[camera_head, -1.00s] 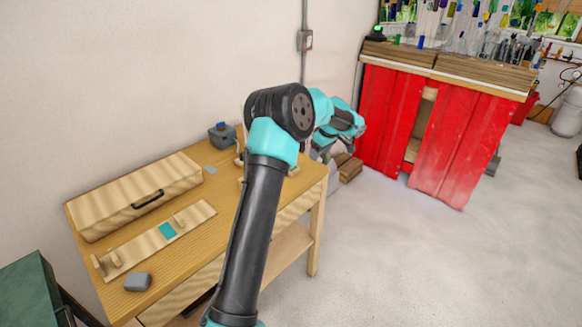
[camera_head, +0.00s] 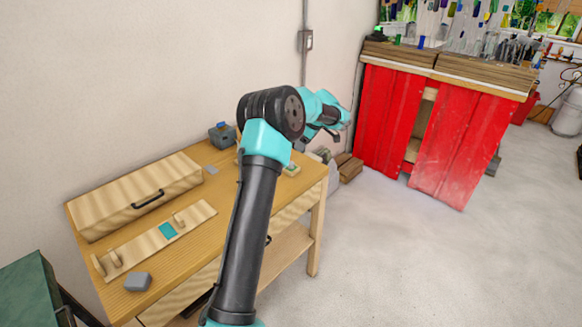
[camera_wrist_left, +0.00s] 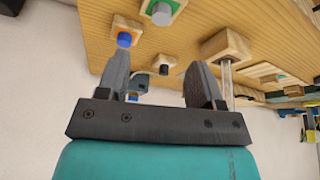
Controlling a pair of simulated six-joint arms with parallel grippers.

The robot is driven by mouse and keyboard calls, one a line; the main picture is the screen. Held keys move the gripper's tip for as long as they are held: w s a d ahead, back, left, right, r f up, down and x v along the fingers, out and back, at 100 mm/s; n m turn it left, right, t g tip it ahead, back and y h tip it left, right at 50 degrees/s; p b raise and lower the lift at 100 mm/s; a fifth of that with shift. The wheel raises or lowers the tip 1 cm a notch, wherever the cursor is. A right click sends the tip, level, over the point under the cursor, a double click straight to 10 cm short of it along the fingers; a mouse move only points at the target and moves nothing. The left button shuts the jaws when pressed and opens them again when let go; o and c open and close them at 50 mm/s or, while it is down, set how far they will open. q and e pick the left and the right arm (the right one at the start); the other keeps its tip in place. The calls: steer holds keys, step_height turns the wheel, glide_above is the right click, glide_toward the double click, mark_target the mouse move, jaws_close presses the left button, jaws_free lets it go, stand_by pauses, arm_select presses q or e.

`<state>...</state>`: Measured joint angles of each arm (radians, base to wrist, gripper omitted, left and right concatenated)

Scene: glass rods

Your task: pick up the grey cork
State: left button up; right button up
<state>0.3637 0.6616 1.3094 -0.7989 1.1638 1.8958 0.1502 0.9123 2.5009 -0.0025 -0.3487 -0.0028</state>
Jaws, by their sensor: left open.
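What looks like the grey cork is a short grey cylinder (camera_wrist_left: 162,14) on a green square of a small wooden block at the top of the left wrist view. I cannot make it out in the head view. My left gripper (camera_wrist_left: 159,66) is open, with nothing between its fingers. The grey cylinder lies beyond the fingertips, apart from them. In the head view my left arm reaches across the workbench (camera_head: 194,250), and the fingers are too small to make out. My right gripper is not in view.
A wooden box (camera_head: 133,192), a rack (camera_head: 190,216) and a grey block (camera_head: 138,281) rest on the bench. Red cabinets (camera_head: 455,150) stand beyond.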

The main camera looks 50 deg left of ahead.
arm_select(q)
glide_above(292, 164)
steer(key=w+d, duration=0.1)
steer(key=d, duration=0.1)
step_height(292, 164, down, 6)
steer(key=shift+w+f, duration=0.1)
steer(key=shift+f, duration=0.05)
steer(key=shift+a, duration=0.1)
steer(key=shift+s+x, duration=0.1)
steer(key=shift+x, duration=1.2)
steer(key=shift+s+x, duration=0.15)
steer(key=shift+x, duration=1.1)
steer(key=shift+a, duration=0.15)
steer(key=shift+c, duration=0.2)
steer(key=c, duration=1)
steer(key=shift+o, duration=0.2)
